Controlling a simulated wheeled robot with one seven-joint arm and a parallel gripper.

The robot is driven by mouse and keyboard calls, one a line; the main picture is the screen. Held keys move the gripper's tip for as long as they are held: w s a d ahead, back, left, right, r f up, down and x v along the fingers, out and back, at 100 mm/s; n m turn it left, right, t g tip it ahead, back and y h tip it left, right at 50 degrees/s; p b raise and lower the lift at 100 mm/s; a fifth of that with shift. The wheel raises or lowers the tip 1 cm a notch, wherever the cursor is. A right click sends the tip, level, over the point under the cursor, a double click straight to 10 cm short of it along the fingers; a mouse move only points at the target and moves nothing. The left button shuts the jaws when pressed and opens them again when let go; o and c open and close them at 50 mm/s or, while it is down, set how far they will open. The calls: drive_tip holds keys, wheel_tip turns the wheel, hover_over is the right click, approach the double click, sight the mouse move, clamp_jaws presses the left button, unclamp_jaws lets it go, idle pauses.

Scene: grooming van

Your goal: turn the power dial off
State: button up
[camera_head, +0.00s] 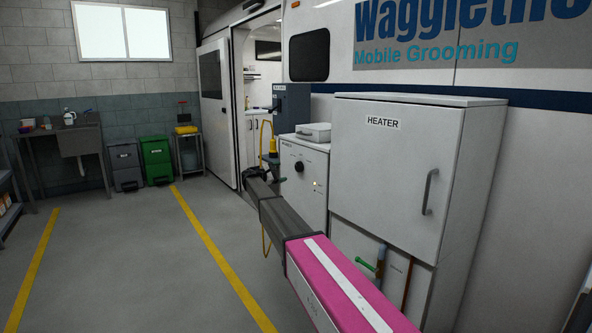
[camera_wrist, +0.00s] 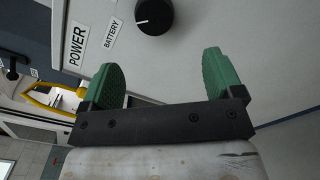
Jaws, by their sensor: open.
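The power dial (camera_wrist: 154,15) is a round black knob with a white pointer line, at the top of the wrist view. The labels "POWER" (camera_wrist: 76,44) and "BATTERY" (camera_wrist: 113,33) sit on the panel to its left. In the head view the dial (camera_head: 299,166) is on the front of a low white cabinet (camera_head: 308,204). My gripper (camera_wrist: 159,62) has two green pads, spread wide apart with nothing between them. The dial lies beyond the fingertips, apart from them. In the head view my arm reaches toward the cabinet's left side.
A taller white cabinet marked "HEATER" (camera_head: 388,185) stands to the right, with a handle (camera_head: 429,191) and pipes (camera_head: 380,262) below. A pale box (camera_head: 313,132) lies on the low cabinet. A yellow looped thing (camera_head: 265,136) is close by my arm's end. The floor at left is clear.

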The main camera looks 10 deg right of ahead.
sight(297, 167)
drive_tip(key=x, duration=1)
drive_tip(key=shift+w+d+r, duration=0.15)
drive_tip(key=shift+w+r, duration=0.2)
drive_tip(key=shift+w, duration=0.1)
drive_tip(key=c, duration=0.9)
